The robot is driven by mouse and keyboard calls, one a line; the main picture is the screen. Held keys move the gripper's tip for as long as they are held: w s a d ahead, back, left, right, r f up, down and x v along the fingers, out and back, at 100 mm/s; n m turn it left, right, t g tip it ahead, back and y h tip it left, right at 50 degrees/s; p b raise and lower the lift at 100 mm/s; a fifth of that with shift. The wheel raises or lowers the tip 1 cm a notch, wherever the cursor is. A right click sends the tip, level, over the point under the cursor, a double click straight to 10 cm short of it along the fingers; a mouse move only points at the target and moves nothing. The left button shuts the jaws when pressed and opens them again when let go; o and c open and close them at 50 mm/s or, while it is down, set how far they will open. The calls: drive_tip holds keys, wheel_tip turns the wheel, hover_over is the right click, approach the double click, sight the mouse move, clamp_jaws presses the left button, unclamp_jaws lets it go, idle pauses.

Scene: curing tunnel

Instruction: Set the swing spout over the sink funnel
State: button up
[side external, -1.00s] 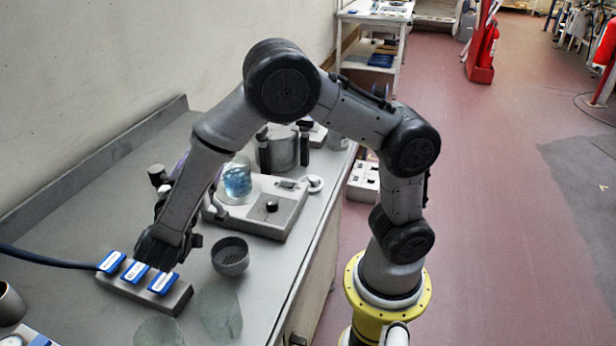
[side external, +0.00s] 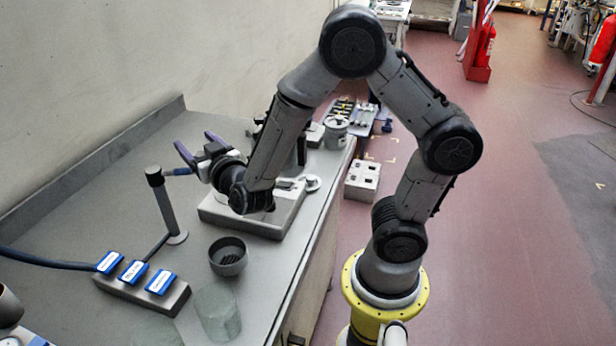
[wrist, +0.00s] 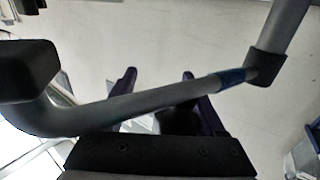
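The swing spout (side external: 168,206) is a grey upright post with a dark cap and a side arm with a blue band (side external: 180,171), pointing right toward my gripper. In the wrist view the spout arm (wrist: 150,103) crosses in front of the fingers, from the post at upper right to a thick dark end at left. My gripper (side external: 196,142) has purple fingers spread apart; they also show apart in the wrist view (wrist: 158,76). Whether they touch the arm I cannot tell. The sink funnel (side external: 229,269), a dark bowl with a slotted bottom, sits in front, clear of the spout's outlet.
A grey block with blue-labelled tabs (side external: 133,271) and a hose lies left of the funnel. Glass vessels (side external: 217,313) stand in front. A grey device (side external: 240,219) sits under my arm, partly hidden. The bench between post and back wall is clear.

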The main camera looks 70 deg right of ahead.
drive_tip(key=s+r+t+y, duration=0.1)
drive_tip(key=s, duration=0.2)
drive_tip(key=s+a+r+n+y, duration=0.1)
drive_tip(key=s, duration=0.3)
drive_tip(key=s+r+t+y, duration=0.1)
drive_tip(key=s, duration=0.2)
drive_tip(key=shift+s+a+r+n+t, duration=0.15)
drive_tip(key=shift+s+a+n+t, duration=0.15)
drive_tip(key=shift+a+n, duration=0.1)
drive_tip(key=shift+s+a+r+n+g+y, duration=0.6)
drive_tip(key=shift+a+r+n+g+y, duration=0.9)
drive_tip(key=shift+a+r+y, duration=1.55)
drive_tip(key=s+f+g, duration=0.3)
drive_tip(key=s+g, duration=0.1)
drive_tip(key=s, duration=0.3)
drive_tip(key=s+d+f+g, duration=0.1)
drive_tip(key=s+f+g, duration=0.3)
drive_tip(key=s, duration=0.3)
drive_tip(key=shift+s+f+g+y, duration=0.25)
drive_tip(key=shift+s+g+y, duration=0.15)
drive_tip(key=shift+g, duration=0.2)
